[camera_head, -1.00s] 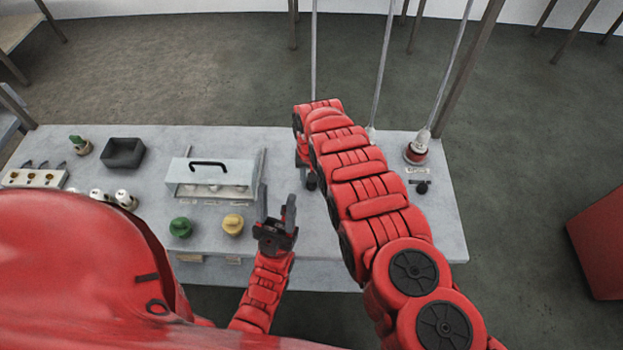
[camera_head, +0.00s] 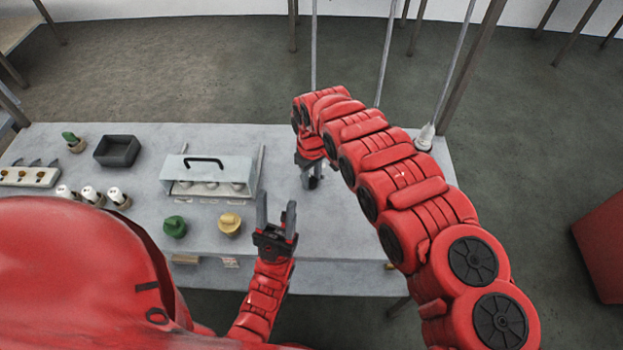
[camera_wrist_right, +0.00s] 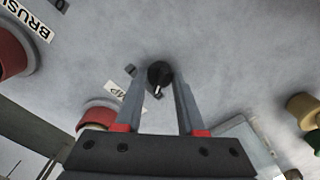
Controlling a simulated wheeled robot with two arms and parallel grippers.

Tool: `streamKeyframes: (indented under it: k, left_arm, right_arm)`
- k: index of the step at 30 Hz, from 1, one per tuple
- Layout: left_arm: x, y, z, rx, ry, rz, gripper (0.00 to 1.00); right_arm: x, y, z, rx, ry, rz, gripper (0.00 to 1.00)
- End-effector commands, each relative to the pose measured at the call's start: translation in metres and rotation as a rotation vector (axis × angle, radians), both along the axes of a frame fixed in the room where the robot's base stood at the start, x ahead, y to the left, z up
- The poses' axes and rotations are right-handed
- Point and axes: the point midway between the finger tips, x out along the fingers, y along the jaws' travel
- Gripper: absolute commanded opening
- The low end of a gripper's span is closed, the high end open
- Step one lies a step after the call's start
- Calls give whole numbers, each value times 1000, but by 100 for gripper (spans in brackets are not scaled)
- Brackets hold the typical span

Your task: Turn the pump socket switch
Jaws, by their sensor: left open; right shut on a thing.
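The pump socket switch is a small black knob (camera_wrist_right: 159,74) with a pale pointer mark, in the right wrist view. It stands on the grey panel beside a partly hidden label ending in "MP" (camera_wrist_right: 115,92). My right gripper (camera_wrist_right: 160,82) is shut on this knob, one finger on each side. In the head view my right gripper (camera_head: 313,183) points down at the bench and mostly hides the knob. A red socket (camera_wrist_right: 98,115) is partly hidden behind the left finger. My left gripper (camera_head: 276,215) is open and empty above the bench's front part.
Left of the grippers are a clear-fronted box (camera_head: 208,176) with a black handle, a green knob (camera_head: 174,227) and a yellow knob (camera_head: 229,224). A black tray (camera_head: 117,151) stands further left. Another red socket (camera_wrist_right: 12,52) has a "BRUSH" label. Cables hang behind my right arm.

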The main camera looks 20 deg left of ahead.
Motion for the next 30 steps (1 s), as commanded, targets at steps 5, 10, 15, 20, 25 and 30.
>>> streamKeyframes:
  k: [5, 10, 15, 20, 25, 30]
  left_arm:
    - [0, 0, -3, 0, 0, 0, 50]
    - [0, 0, -3, 0, 0, 0, 50]
    - [0, 0, -3, 0, 0, 0, 50]
    - [0, 0, -3, 0, 0, 0, 50]
    - [0, 0, -3, 0, 0, 0, 50]
    - [0, 0, -3, 0, 0, 0, 50]
  right_arm:
    - [0, 0, -1, 0, 0, 36, 0]
    - [0, 0, -1, -1, 1, 46, 0]
    - [0, 0, -1, -2, 1, 47, 0]
    - [0, 0, 0, -1, 1, 46, 46]
    - [0, 0, 0, -1, 1, 46, 68]
    - [0, 0, 0, -1, 1, 45, 68]
